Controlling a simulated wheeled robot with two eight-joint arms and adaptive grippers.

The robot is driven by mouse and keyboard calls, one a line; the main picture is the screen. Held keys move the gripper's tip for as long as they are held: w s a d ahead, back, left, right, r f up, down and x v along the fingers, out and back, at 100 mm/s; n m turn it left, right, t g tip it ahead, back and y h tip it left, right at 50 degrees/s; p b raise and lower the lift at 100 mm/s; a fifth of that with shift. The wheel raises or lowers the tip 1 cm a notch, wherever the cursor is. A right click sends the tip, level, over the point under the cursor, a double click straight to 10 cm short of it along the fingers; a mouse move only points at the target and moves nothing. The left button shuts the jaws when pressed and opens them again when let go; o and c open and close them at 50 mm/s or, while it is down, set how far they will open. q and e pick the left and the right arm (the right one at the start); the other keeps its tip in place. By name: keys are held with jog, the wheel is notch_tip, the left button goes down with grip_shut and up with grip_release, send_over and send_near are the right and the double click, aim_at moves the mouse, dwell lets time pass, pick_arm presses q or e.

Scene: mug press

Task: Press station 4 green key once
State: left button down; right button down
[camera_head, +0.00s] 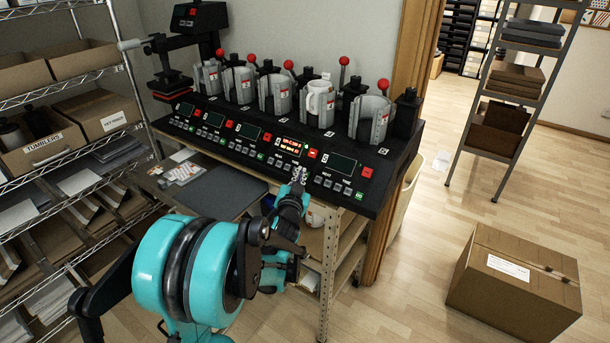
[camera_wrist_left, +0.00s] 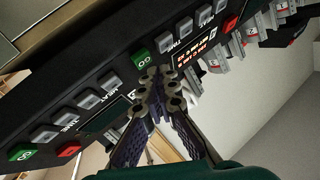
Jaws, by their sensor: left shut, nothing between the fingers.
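The black press console (camera_head: 240,135) has a row of stations with displays and keys. Station 4's display (camera_head: 290,145) is lit with red and yellow text; it also shows in the left wrist view (camera_wrist_left: 195,55). A white mug (camera_head: 320,102) stands in that station's holder. My left gripper (camera_head: 299,178) is shut and empty at the console's front, by station 4's keys. In the left wrist view, the green key marked GO (camera_wrist_left: 143,60) sits just beyond the shut fingertips (camera_wrist_left: 160,82). I cannot tell whether they touch it. In the head view my gripper hides this key.
Station 5's green key (camera_head: 359,196) and red button (camera_head: 367,172) lie to the right. Station 3's green key (camera_head: 261,156) lies to the left. Red-knobbed levers (camera_head: 383,84) rise behind the holders. A shelf rack (camera_head: 75,150) stands left; a cardboard box (camera_head: 515,285) sits on the floor right.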

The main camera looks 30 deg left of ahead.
pick_arm(q)
jog(key=shift+f, duration=0.1)
dwell(0.3)
jog(key=shift+w+f+b, duration=0.2)
jog(key=shift+w+b, duration=0.1)
jog(key=shift+b, duration=0.05)
jog(key=shift+w+f+b, duration=0.35)
dwell(0.6)
jog(key=shift+s+r, duration=0.1)
jog(key=shift+r, duration=0.05)
jog(key=shift+s+r+p, duration=0.5)
jog(key=shift+s, duration=0.1)
jog(key=s+r+p, duration=0.2)
jog(key=s+r, duration=0.1)
jog(key=shift+s+a+r+p, duration=0.2)
jog(key=shift+s+p, duration=0.1)
jog(key=shift+p, duration=0.1)
dwell(0.3)
